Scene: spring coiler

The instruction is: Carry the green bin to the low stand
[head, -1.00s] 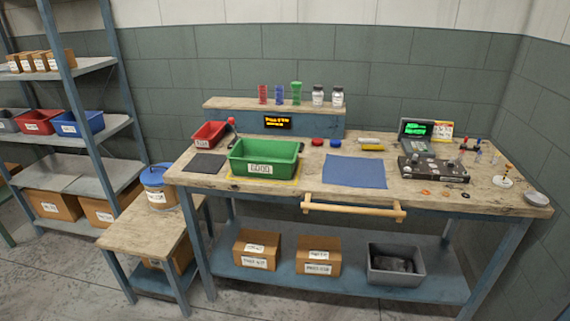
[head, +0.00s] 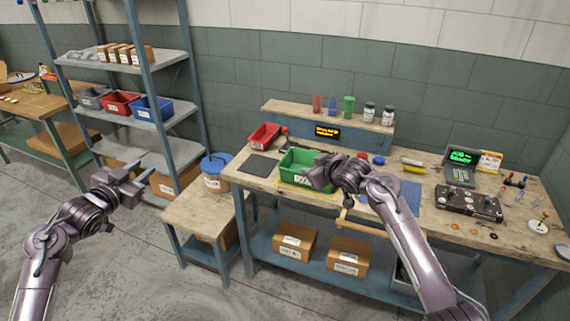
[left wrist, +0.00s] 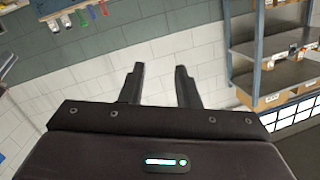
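The green bin (head: 296,166) sits on the left part of the workbench, its white label partly hidden by my right gripper. The low stand (head: 197,212) is the short wooden-topped table left of the bench; a tub with a blue lid (head: 216,172) stands at its back. My right gripper (head: 312,172) is in front of the bin's right side in the head view; I cannot tell whether it touches or how its fingers stand. My left gripper (head: 143,172) is in the air left of the stand. In the left wrist view its two fingers (left wrist: 160,84) are apart with nothing between them.
A red bin (head: 263,137) and a dark mat (head: 258,165) lie left of the green bin. Shelving (head: 150,100) stands behind the left arm. The front of the stand's top is clear.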

